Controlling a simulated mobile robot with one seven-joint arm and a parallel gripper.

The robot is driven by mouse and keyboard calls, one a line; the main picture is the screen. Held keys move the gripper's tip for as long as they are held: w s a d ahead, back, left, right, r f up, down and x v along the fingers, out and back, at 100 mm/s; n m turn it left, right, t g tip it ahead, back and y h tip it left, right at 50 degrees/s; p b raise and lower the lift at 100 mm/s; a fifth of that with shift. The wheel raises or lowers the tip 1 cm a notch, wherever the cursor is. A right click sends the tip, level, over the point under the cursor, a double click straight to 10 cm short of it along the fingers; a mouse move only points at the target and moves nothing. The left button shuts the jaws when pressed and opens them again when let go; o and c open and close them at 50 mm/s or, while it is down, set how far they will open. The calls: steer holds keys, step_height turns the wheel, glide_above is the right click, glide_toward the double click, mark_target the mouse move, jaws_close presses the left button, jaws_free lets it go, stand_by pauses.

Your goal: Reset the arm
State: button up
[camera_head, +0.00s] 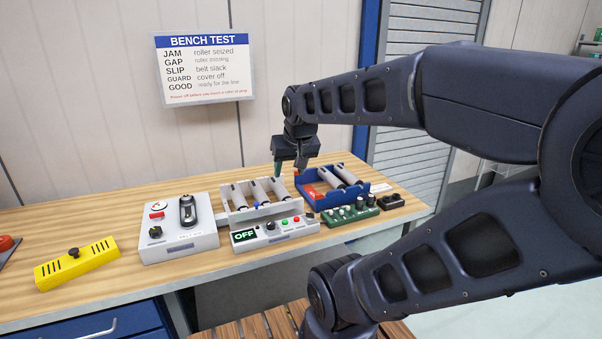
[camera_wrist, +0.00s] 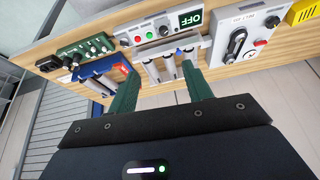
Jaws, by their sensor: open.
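My gripper (camera_head: 290,167) hangs from my extended arm above the back of the bench, over the gap between a grey roller unit (camera_head: 262,213) and a blue tray (camera_head: 330,200). In the wrist view its two green fingers (camera_wrist: 163,95) are spread apart with nothing between them. The roller unit (camera_wrist: 158,72) shows beyond the fingertips, with its OFF display. The blue tray holds white rollers and a red-orange piece. My gripper appears clear of both, above the bench.
The wooden bench (camera_head: 150,293) also carries a grey control box (camera_head: 178,245), a yellow block (camera_head: 78,262), a green board with knobs (camera_head: 350,214) and a small black part (camera_head: 391,201). A BENCH TEST sign (camera_head: 204,68) hangs on the wall behind. Bare wood lies along the back left.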

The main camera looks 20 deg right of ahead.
steer(key=s, duration=0.1)
steer(key=s+d, duration=0.1)
steer(key=s, duration=0.1)
steer(key=shift+s+d+f+n+g, duration=0.15)
steer(key=shift+d+n+g, duration=0.15)
steer(key=shift+d, duration=0.1)
stand_by(1.8)
